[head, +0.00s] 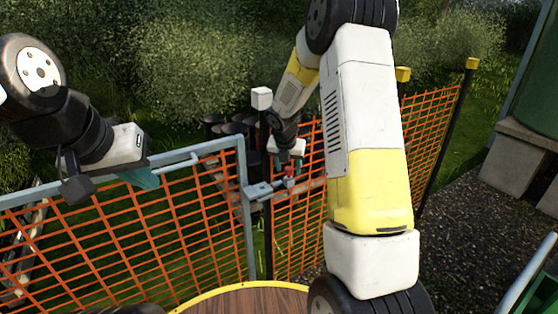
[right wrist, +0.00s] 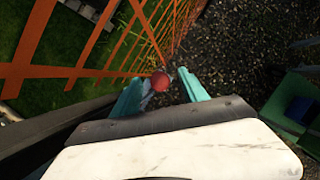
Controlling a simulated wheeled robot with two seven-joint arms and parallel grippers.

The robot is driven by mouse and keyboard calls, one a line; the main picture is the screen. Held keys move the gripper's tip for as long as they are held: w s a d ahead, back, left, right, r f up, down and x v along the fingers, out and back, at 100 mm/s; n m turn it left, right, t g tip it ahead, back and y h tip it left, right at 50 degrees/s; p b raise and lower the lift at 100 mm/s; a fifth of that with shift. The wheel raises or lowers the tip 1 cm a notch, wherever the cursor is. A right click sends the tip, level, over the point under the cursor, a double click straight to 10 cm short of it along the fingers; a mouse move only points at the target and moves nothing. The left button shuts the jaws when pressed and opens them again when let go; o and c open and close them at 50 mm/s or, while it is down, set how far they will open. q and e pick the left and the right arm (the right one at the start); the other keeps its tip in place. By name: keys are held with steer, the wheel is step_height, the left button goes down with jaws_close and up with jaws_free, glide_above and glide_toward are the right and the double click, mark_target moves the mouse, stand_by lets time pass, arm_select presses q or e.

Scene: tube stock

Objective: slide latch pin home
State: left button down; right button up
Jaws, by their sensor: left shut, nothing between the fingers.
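The latch (head: 262,189) is a grey metal fitting at the free end of the gate, by the dark post. Its pin has a red knob (head: 289,171), which also shows as a red ball in the right wrist view (right wrist: 159,81). My right gripper (right wrist: 164,90) is open, its teal fingers apart on either side of the knob. The knob appears closer to the left finger in that view, with a gap on the right. In the head view my right gripper (head: 288,160) is just above the knob. My left gripper (head: 145,179) is shut and empty by the gate's top rail.
The grey-framed gate (head: 243,160) with orange mesh stands across the left. An orange mesh fence (head: 430,125) continues right to a dark post with a yellow cap (head: 472,63). A round wooden top (head: 240,300) is at the bottom. Dark gravel (head: 465,225) lies open at right.

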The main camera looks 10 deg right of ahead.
steer(key=v, duration=0.7)
steer(key=shift+r, duration=0.4)
steer(key=shift+s, duration=0.1)
